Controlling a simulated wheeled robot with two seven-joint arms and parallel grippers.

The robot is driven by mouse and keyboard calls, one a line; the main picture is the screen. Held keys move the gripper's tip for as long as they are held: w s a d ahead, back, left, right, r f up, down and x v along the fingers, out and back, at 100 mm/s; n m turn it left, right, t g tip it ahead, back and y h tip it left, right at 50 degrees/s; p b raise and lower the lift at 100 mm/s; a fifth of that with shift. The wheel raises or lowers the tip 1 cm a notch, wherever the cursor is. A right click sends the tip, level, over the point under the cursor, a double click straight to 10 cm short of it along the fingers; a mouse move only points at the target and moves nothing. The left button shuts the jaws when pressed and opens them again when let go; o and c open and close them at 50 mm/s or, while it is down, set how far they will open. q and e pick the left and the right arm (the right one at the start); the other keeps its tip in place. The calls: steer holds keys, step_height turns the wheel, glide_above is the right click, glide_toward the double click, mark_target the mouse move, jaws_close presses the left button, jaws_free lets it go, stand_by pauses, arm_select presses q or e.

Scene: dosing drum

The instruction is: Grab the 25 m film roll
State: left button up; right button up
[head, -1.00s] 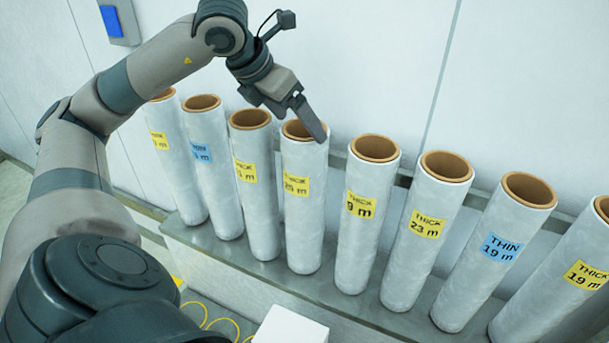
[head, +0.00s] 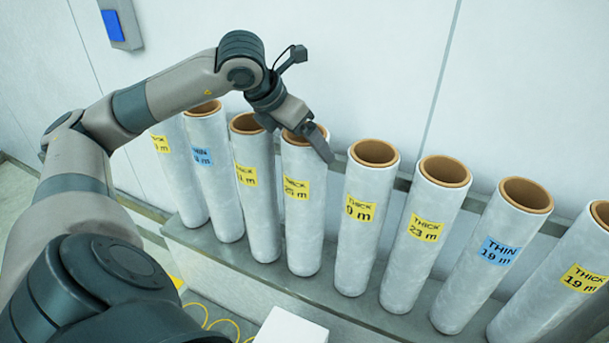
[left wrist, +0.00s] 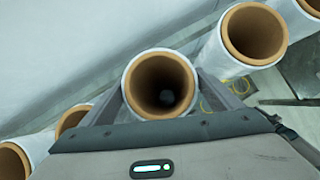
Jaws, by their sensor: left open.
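The 25 m film roll (head: 303,225) is a grey-white upright roll with a brown core and a yellow THICK label, standing in the row near the middle of the head view. My left gripper (head: 302,140) is at its top end, pointing down, with one finger along the right side of the rim. In the left wrist view the roll's open core (left wrist: 161,84) lies between the two spread fingers (left wrist: 166,98). The gripper is open, and I cannot tell whether the fingers touch the roll. My right gripper is not in view.
Similar rolls stand close on both sides, including a THICK roll (head: 257,200) to the left and a THICK 9 m roll (head: 365,225) to the right. They stand on a grey metal ledge (head: 225,255) with a rail behind. A white box (head: 290,328) is at the front.

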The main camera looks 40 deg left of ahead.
arm_select(q)
steer(key=shift+c, duration=0.7)
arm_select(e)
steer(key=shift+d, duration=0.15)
arm_select(q)
steer(key=c, duration=1.5)
steer(key=shift+w+r, duration=0.15)
steer(key=shift+c, duration=0.4)
steer(key=shift+a, duration=0.1)
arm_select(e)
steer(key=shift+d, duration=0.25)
arm_select(q)
steer(key=shift+r, duration=0.2)
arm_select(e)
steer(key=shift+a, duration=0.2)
